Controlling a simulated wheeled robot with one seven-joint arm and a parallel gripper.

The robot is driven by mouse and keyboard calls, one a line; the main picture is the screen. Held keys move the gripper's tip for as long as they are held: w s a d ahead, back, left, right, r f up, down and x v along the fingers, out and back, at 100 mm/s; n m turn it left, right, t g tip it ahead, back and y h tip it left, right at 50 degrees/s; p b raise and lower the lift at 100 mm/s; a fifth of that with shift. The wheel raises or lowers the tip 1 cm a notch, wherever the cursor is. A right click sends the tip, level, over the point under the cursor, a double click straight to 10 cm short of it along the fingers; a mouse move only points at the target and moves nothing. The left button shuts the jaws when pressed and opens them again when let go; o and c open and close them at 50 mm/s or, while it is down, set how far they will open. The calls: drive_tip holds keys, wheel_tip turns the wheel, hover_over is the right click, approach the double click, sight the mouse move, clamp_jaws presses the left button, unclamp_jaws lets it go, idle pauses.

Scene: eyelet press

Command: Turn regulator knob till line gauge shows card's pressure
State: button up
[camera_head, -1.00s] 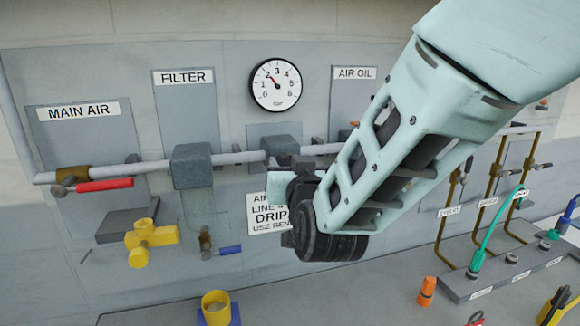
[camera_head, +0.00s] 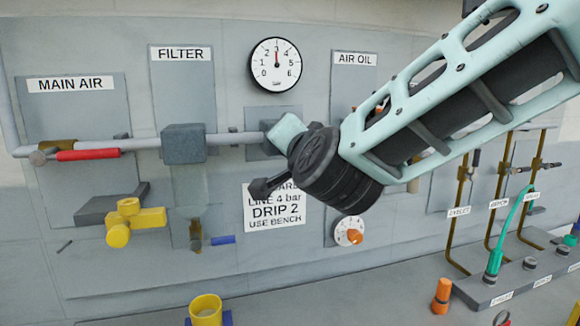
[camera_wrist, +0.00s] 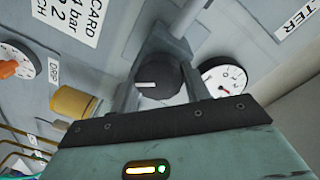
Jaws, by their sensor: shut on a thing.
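The line gauge (camera_head: 276,64) is a round white dial on the wall; its needle points straight up, near 3. It also shows at right in the wrist view (camera_wrist: 225,78). The card (camera_head: 275,210) reads "LINE 4 bar", "DRIP 2", "USE BENCH"; its top line is partly covered by my arm. The regulator knob (camera_wrist: 158,78) is dark with a white mark, seen in the wrist view. My gripper (camera_wrist: 163,88) is shut on it, one finger on each side. In the head view my wrist hides the knob.
A red-handled valve (camera_head: 88,154) and a yellow valve (camera_head: 130,220) are at left. A white dial with an orange knob (camera_head: 354,236) is below my arm. Brass pipes and a green hose (camera_head: 505,225) stand at right. A yellow cup (camera_head: 206,309) stands in front.

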drive_tip(key=m+b, duration=0.4)
drive_tip(key=b, duration=0.1)
drive_tip(key=m+b, duration=0.2)
drive_tip(key=shift+d+f, duration=0.1)
drive_tip(key=shift+f, duration=0.25)
drive_tip(key=m+b, duration=0.3)
drive_tip(key=shift+y, duration=0.3)
drive_tip(key=shift+r+m+b, duration=0.15)
drive_tip(key=shift+m+b, duration=0.85)
drive_tip(key=shift+b, duration=0.05)
drive_tip(key=o, duration=1)
drive_tip(key=shift+r, duration=0.1)
